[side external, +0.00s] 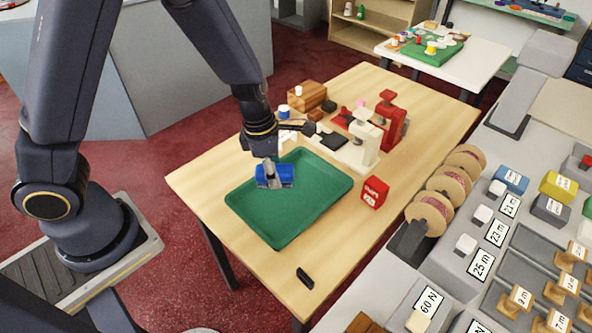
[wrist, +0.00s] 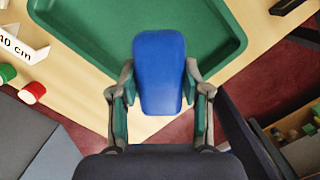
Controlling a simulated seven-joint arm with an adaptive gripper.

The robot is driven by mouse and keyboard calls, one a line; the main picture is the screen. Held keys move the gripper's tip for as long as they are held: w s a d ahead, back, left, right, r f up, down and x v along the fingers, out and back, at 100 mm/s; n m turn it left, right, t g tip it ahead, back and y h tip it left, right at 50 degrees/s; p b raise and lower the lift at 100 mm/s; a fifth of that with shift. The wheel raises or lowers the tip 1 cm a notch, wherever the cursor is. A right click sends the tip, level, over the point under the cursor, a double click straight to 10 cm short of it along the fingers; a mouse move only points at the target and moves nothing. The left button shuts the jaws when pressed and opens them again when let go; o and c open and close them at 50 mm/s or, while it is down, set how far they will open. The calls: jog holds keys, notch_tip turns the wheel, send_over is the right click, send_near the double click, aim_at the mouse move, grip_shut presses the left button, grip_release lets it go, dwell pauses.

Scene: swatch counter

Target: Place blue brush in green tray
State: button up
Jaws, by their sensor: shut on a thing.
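The blue brush (side external: 281,179) is held in my gripper (side external: 268,170), over the far part of the green tray (side external: 292,215) in the side view. In the wrist view, the blue brush (wrist: 158,65) sits between the two fingers of my gripper (wrist: 159,97), which are shut on its sides. Its far end overlaps the tray (wrist: 90,25) in that picture, and its near end overlaps the tray's rim and bare wood. The brush's underside is hidden, and I cannot tell whether it touches the tray. No other object shows in the tray.
A red box (side external: 374,192) stands on the wooden table just right of the tray. A white device (side external: 361,143) and a red device (side external: 391,121) stand behind it. A small black item (side external: 305,278) lies near the front edge. Spools (side external: 437,205) line the counter at right.

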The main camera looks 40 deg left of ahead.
jog(key=w+f, duration=0.1)
jog(key=f, duration=0.1)
jog(key=w+f, duration=0.1)
jog(key=w, duration=0.1)
jog(key=w+f, duration=0.1)
jog(key=f, duration=0.1)
jog(key=shift+w+d+f, duration=0.15)
jog(key=shift+d+f, duration=0.1)
jog(key=shift+f, duration=1.6)
jog(key=shift+f, duration=0.15)
jog(key=o, duration=1.1)
jog(key=shift+o, duration=0.2)
